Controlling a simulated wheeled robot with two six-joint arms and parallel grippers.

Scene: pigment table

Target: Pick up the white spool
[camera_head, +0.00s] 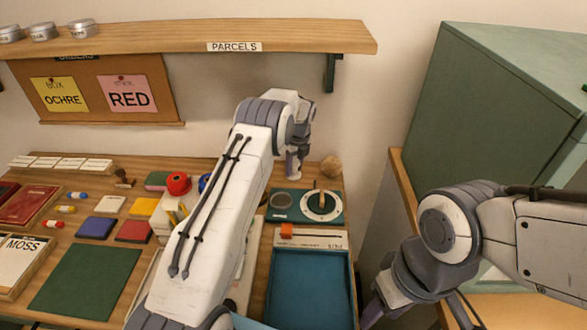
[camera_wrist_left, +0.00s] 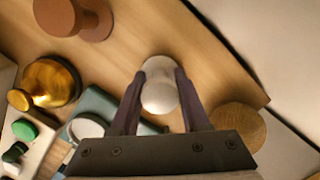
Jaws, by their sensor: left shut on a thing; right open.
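The white spool (camera_wrist_left: 158,90) shows in the left wrist view between the two dark fingers of my left gripper (camera_wrist_left: 158,100), which is shut on it. The fingers touch it on both sides. I cannot tell whether the spool is clear of the table top. My right gripper (camera_head: 412,312) is open and empty at the lower right of the head view, partly cut off by the frame.
A teal scale (camera_head: 280,214) with a white dial stands just in front of my left gripper. A shelf (camera_head: 180,38) hangs above.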

